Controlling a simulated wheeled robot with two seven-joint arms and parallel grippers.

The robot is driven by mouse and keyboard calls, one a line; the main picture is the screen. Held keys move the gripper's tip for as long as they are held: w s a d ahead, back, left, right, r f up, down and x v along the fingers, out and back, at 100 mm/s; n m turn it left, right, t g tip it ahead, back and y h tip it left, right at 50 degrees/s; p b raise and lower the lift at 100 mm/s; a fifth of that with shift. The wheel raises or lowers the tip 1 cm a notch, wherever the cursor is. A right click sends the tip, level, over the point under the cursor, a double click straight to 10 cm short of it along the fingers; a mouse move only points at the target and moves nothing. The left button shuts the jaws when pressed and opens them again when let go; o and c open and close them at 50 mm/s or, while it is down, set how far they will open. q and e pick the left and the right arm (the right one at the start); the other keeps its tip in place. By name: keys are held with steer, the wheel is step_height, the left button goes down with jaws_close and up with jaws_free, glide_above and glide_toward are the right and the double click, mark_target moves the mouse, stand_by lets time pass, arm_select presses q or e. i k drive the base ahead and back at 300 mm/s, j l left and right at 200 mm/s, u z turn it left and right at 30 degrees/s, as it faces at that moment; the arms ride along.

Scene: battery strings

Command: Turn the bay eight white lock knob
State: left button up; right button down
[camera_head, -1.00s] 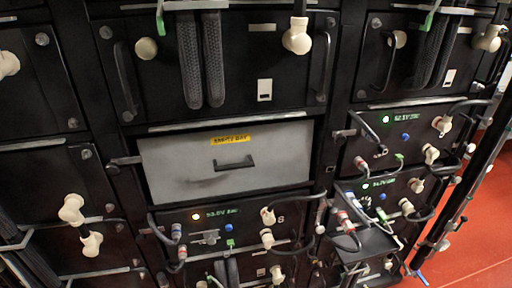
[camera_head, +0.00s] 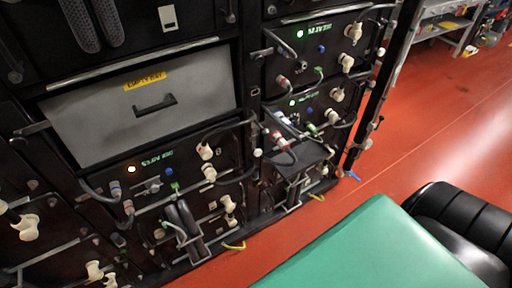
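Two white knobs sit near that mark, an upper white knob (camera_head: 206,151) and a lower white knob (camera_head: 209,172). I cannot tell which one is the lock knob or how it is turned. A grey cable runs close by the upper knob. Neither of my grippers is in view.
Bays with green lights (camera_head: 300,34) and several cables stand to the right. A black shelf (camera_head: 303,155) juts out low there. A green flat surface (camera_head: 375,250) and a black ribbed object (camera_head: 460,225) fill the lower right. Red floor (camera_head: 430,130) lies open beyond the rack.

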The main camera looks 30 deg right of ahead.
mark_target(258, 152)
steer(key=k+l+z, duration=0.1)
steer(key=l, duration=0.6)
steer(key=l+z, duration=0.15)
steer(key=l, duration=0.6)
